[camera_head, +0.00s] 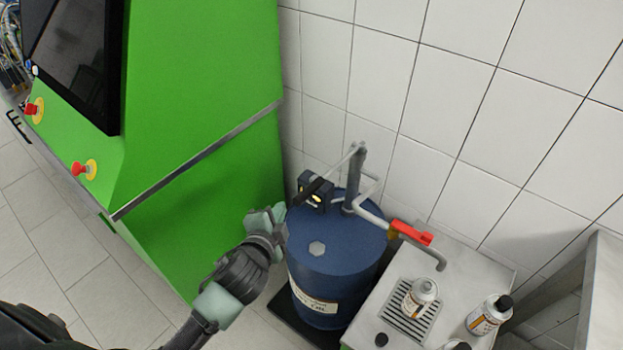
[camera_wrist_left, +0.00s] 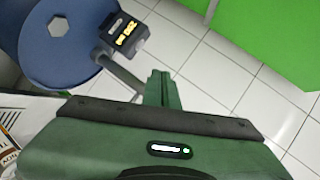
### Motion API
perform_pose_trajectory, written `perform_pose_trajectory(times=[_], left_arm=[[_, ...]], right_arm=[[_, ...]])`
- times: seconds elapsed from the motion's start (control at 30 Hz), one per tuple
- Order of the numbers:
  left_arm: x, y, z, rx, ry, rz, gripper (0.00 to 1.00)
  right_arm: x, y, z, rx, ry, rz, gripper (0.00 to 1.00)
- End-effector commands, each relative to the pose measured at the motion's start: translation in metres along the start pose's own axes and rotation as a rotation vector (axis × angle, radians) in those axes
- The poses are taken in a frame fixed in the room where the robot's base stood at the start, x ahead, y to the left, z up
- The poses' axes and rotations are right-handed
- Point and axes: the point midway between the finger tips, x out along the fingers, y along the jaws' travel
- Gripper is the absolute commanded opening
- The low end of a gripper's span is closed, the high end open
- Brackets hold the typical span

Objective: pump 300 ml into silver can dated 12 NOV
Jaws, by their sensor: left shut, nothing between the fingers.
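The blue drum (camera_head: 335,262) carries a hand pump (camera_head: 352,185) with a lever (camera_head: 315,190) ending in a dark grip. A black meter (camera_head: 306,181) on the drum has lit yellow digits, also seen rotated in the left wrist view (camera_wrist_left: 124,35); I cannot read them surely. The outlet pipe with a red handle (camera_head: 410,233) ends near an uncapped silver can (camera_head: 420,298) on the grate. Another silver can (camera_head: 488,315) with a black cap stands to its right. Can dates are unreadable. My left gripper (camera_head: 281,232) is shut and empty, beside the drum near the lever's end; its fingers (camera_wrist_left: 160,88) also show in the wrist view.
The metal bench (camera_head: 465,275) has a slotted grate and a loose black cap (camera_head: 381,340). A third can's cap (camera_head: 457,345) shows at the bottom edge. A green machine (camera_head: 205,130) stands left; the tiled wall (camera_head: 450,90) is behind. Floor is open at lower left.

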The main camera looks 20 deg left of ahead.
Motion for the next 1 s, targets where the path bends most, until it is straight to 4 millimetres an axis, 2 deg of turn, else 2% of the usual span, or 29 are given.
perform_pose_trajectory(times=[0.03, 0.27, 0.4, 0.5, 0.6, 0.67, 0.7, 0.8, 0.9, 0.97, 1.0], left_arm=[[-0.009, -0.025, -0.011, 0.027, 0.016, -0.041, 0.00], [-0.031, -0.114, -0.059, 0.277, 0.116, -0.277, 0.00], [-0.043, -0.163, -0.104, 0.557, 0.200, -0.492, 0.00], [-0.056, -0.190, -0.143, 0.813, 0.257, -0.676, 0.00], [-0.074, -0.208, -0.186, 1.121, 0.305, -0.890, 0.00], [-0.086, -0.211, -0.213, 1.335, 0.327, -1.035, 0.00], [-0.094, -0.210, -0.230, 1.496, 0.337, -1.143, 0.00], [-0.108, -0.193, -0.261, 1.894, 0.350, -1.398, 0.00], [-0.107, -0.165, -0.273, 2.298, 0.350, -1.638, 0.00], [-0.099, -0.148, -0.269, 2.543, 0.352, -1.771, 0.00], [-0.091, -0.138, -0.263, -2.448, -0.323, 1.675, 0.00]], right_arm=[[-0.006, 0.000, -0.001, 0.000, 0.000, 0.000, 0.36], [-0.014, 0.000, -0.001, 0.000, 0.000, 0.000, 0.36], [-0.015, 0.001, -0.001, 0.000, 0.000, 0.000, 0.36], [-0.015, 0.001, -0.001, 0.000, 0.000, 0.000, 0.36], [-0.016, 0.001, -0.001, 0.000, 0.000, 0.000, 0.36], [-0.016, 0.001, -0.001, 0.000, 0.000, 0.000, 0.36], [-0.017, 0.001, -0.001, 0.000, 0.000, 0.000, 0.36], [-0.017, 0.001, -0.001, 0.000, 0.000, 0.000, 0.36], [-0.018, 0.001, -0.001, 0.000, 0.000, 0.000, 0.36], [-0.019, 0.001, -0.002, 0.000, 0.000, 0.000, 0.36], [-0.019, 0.001, -0.002, 0.000, 0.000, 0.000, 0.36]])
